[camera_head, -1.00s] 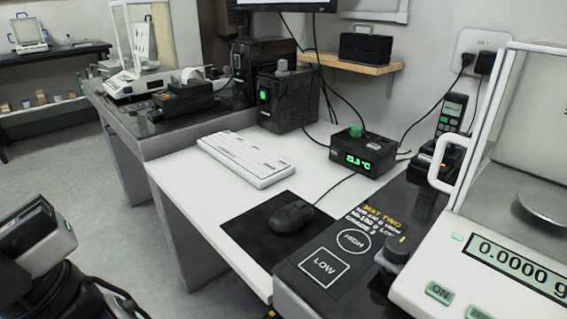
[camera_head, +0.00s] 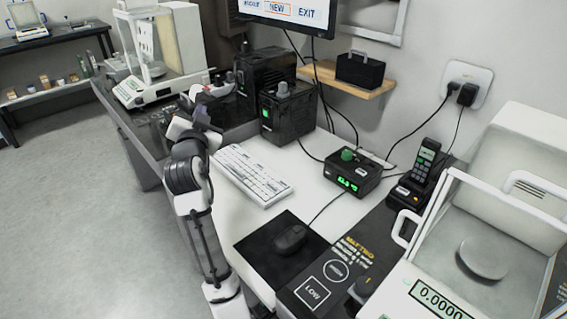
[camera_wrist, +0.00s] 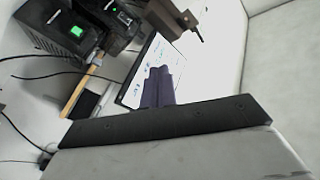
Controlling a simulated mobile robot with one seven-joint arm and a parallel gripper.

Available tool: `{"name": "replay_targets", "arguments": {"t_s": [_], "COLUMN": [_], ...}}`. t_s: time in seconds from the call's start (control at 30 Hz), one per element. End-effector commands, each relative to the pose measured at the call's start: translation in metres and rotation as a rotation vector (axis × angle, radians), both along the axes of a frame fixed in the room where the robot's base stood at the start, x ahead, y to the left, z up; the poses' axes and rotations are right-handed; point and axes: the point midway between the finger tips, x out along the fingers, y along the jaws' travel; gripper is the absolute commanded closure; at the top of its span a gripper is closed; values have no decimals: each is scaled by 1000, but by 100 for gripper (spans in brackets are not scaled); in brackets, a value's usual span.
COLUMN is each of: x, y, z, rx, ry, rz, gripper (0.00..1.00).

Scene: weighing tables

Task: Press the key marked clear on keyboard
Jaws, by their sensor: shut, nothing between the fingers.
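The white keyboard (camera_head: 251,174) lies on the white desk in the head view. The markings on its keys are too small to read, so I cannot tell which one is the clear key. My gripper (camera_head: 203,115) is raised at the end of my arm, above and beyond the keyboard's far left end, apart from it. In the wrist view my gripper (camera_wrist: 160,75) shows its dark fingers together with nothing between them, and they point toward the monitor (camera_wrist: 131,93). The keyboard is not clearly seen in the wrist view.
A mouse (camera_head: 290,239) on a black mat (camera_head: 262,240) lies in front of the keyboard. Black boxes (camera_head: 289,112) stand behind it. A temperature display box (camera_head: 352,176) is to the right, and a glass-cased balance (camera_head: 480,240) is at the far right. The desk around the keyboard is partly bare.

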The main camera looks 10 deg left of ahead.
Motion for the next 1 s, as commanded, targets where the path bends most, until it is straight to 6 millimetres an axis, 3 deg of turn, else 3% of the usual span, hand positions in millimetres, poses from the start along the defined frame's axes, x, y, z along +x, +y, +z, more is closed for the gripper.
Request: {"name": "replay_targets", "arguments": {"t_s": [0.03, 0.2, 0.33, 0.5, 0.7, 1.0], "x": [20, 67, 82, 80, 73, 72], "y": [-13, -68, -111, -154, -177, -179], "z": [4, -38, -69, -102, -121, -125], "rx": [11, 88, 156, 228, 268, 275], "ry": [93, 401, 603, 784, 871, 879], "rz": [-57, -288, -481, -699, -829, -843], "gripper": [100, 100, 100, 100, 100, 100]}}
